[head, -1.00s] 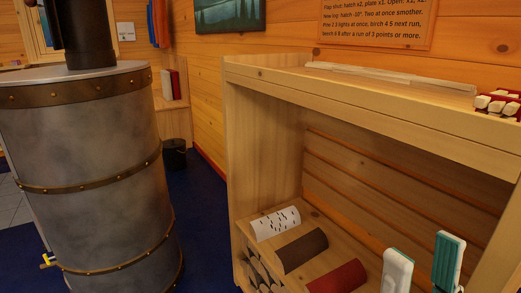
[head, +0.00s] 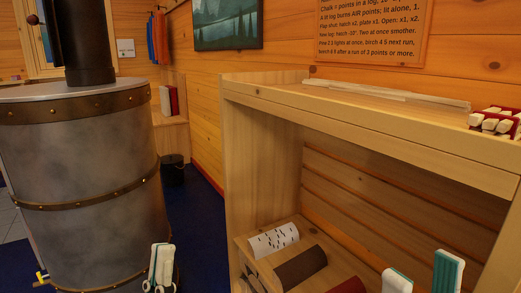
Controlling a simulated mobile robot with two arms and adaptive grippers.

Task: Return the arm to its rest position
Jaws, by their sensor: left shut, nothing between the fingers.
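My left gripper (head: 160,268) is white and teal. It shows at the bottom of the head view, in front of the lower right part of the stove. Its fingers are together with nothing held. My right gripper (head: 422,274) is at the bottom right, in front of the wooden shelf unit (head: 370,125). Its two fingers stand apart with nothing seen between them. The lower parts of both grippers and their arms are cut off by the picture's bottom edge.
The round metal stove (head: 80,165) stands at the left. In the shelf lie a white, dark-flecked log (head: 274,240), a brown log (head: 301,268) and a red log (head: 349,286). Sticks (head: 400,94) lie on top. A dark bucket (head: 173,170) stands on the blue floor behind.

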